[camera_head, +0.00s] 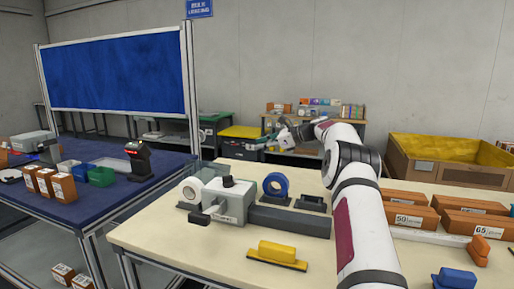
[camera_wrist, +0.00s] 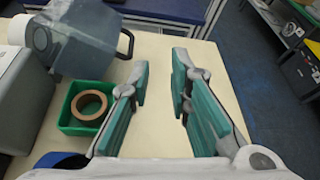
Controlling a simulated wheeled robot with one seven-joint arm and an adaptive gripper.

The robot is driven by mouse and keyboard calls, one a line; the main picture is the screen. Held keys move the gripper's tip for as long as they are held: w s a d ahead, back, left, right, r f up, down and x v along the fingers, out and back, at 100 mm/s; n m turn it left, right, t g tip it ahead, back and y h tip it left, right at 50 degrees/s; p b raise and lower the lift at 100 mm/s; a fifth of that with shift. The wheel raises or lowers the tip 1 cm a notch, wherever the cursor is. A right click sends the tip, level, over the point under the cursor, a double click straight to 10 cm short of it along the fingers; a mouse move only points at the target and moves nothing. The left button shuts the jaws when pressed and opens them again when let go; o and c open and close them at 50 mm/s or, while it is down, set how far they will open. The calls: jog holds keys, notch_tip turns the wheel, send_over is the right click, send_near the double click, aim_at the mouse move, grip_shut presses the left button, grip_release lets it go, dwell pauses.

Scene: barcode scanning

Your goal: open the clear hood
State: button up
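The clear hood (camera_wrist: 85,45) is a see-through, bluish cover at the upper left of the wrist view, with a dark loop handle (camera_wrist: 129,44) on its right side. It looks lowered, but I cannot be sure. In the head view the grey machine (camera_head: 232,203) stands on the cream table; the hood is hard to make out there. My gripper (camera_wrist: 161,68) is open and empty, with green-padded fingers apart. In the wrist view its fingertips are to the right of and below the handle, not touching it. In the head view my gripper (camera_head: 280,138) is above the table's far side.
A green tray with a tan tape roll (camera_wrist: 89,105) lies left of my fingers. A blue tape roll (camera_head: 276,185), a yellow block (camera_head: 277,253) and brown boxes (camera_head: 405,215) are on the cream table (camera_head: 180,245). A blue table (camera_head: 100,200) with a scanner (camera_head: 139,160) stands left.

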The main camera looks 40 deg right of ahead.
jog(key=v, duration=0.9)
